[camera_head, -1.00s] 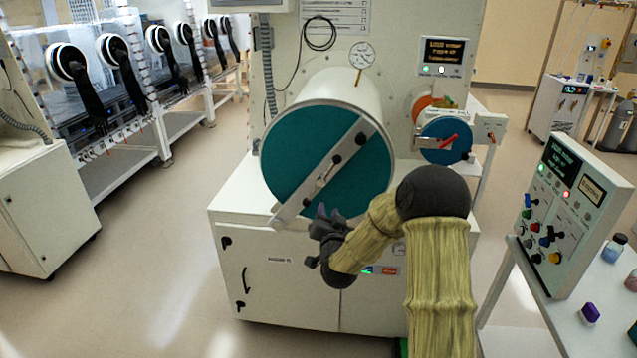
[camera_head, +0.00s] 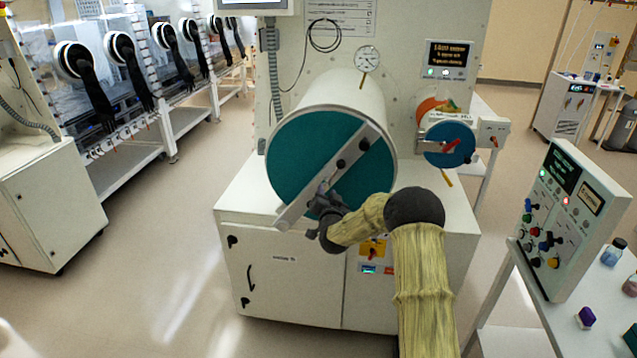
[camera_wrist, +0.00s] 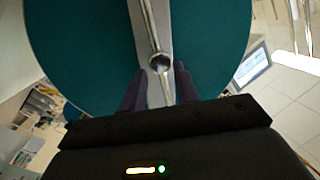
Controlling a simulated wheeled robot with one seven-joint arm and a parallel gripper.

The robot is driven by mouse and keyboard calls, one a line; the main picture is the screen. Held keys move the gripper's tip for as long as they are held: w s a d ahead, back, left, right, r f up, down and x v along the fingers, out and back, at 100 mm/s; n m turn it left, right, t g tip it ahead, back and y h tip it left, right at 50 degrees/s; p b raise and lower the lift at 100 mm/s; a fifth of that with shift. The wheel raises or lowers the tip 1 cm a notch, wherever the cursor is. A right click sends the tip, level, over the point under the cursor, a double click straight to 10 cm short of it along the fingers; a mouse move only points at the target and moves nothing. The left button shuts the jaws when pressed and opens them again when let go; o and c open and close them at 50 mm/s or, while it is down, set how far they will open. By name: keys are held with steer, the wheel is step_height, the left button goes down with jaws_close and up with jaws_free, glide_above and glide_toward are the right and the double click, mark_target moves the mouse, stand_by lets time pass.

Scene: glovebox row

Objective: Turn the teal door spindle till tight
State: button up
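The large round teal door (camera_head: 300,150) closes the end of a white cylinder, with a pale bar (camera_head: 372,134) lying diagonally across it. The door also fills much of the wrist view (camera_wrist: 80,40). There the spindle's metal rod (camera_wrist: 147,25) runs along the bar to a dark round hub (camera_wrist: 159,62). My gripper (camera_head: 322,197) is at the lower middle of the door and hides most of the spindle in the head view. In the wrist view my gripper's two dark fingers (camera_wrist: 159,85) are apart, one on each side of the rod's lower part. Contact cannot be told.
A smaller blue door (camera_head: 448,145) with a red handle is to the right. A control panel (camera_head: 570,220) stands on a bench at right, with bottles and a purple-capped item (camera_head: 586,317). A white cabinet (camera_head: 290,280) is below the door. The left floor is clear.

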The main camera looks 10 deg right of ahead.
mark_target(326, 186)
steer(key=shift+w+d+p, duration=0.2)
steer(key=shift+w+p, duration=0.55)
steer(key=shift+w, duration=1.9)
jaws_close()
